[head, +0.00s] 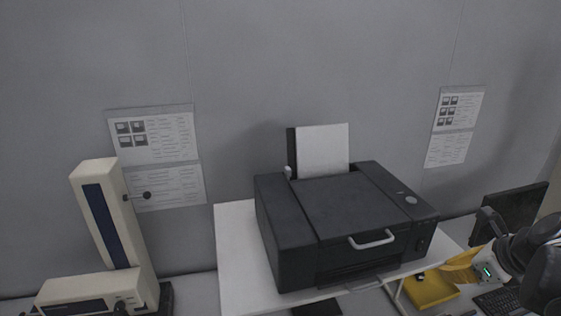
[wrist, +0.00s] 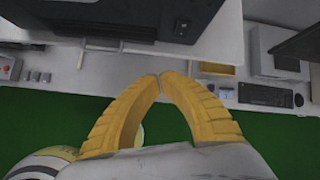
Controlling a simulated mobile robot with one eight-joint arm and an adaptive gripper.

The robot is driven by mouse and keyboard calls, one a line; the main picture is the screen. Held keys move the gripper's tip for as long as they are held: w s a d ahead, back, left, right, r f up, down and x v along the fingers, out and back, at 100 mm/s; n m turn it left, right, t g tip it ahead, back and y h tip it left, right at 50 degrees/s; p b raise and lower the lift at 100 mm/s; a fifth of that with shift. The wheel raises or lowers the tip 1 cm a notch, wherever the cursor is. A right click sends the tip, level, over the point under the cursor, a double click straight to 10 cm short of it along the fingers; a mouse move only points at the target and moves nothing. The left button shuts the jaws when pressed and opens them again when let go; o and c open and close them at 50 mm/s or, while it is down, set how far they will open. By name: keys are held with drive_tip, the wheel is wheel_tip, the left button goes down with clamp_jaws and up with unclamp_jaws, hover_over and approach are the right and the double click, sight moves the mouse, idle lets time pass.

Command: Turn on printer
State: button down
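The black printer (head: 340,220) stands on a white table, with white paper (head: 322,151) upright at its back. Its front has a light handle (head: 371,239) and a small dark feature (head: 420,245) at the right. A small round light button (head: 411,200) is on its top right. In the wrist view, the printer's dark underside or front (wrist: 140,20) fills the top left. My gripper (head: 444,272) is right of the printer and lower than its top, apart from it. In the wrist view, my gripper's yellow fingertips (wrist: 160,76) meet or nearly meet, with nothing between them.
The white table (head: 235,255) holds the printer. A yellow tray (head: 430,292), a keyboard (head: 495,300) and a dark monitor (head: 515,210) lie at the right. A beige measuring instrument (head: 105,220) stands at the left. Paper sheets hang on the grey wall (head: 250,60) behind.

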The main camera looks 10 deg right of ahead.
sight(421, 244)
drive_tip(key=d+r+m, duration=0.1)
drive_tip(key=d+r+m+p, duration=0.1)
drive_tip(key=m, duration=0.1)
drive_tip(key=shift+s+d+r+m+p, duration=0.3)
drive_tip(key=shift+s+d, duration=0.05)
drive_tip(key=shift+d, duration=0.05)
drive_tip(key=w+f, duration=0.2)
drive_tip(key=w, duration=0.1)
drive_tip(key=w+f, duration=0.3)
drive_tip(key=w+a+f, duration=0.1)
drive_tip(key=w+f, duration=0.2)
drive_tip(key=w, duration=0.1)
drive_tip(key=shift+f, duration=0.15)
drive_tip(key=shift+w+f, duration=0.1)
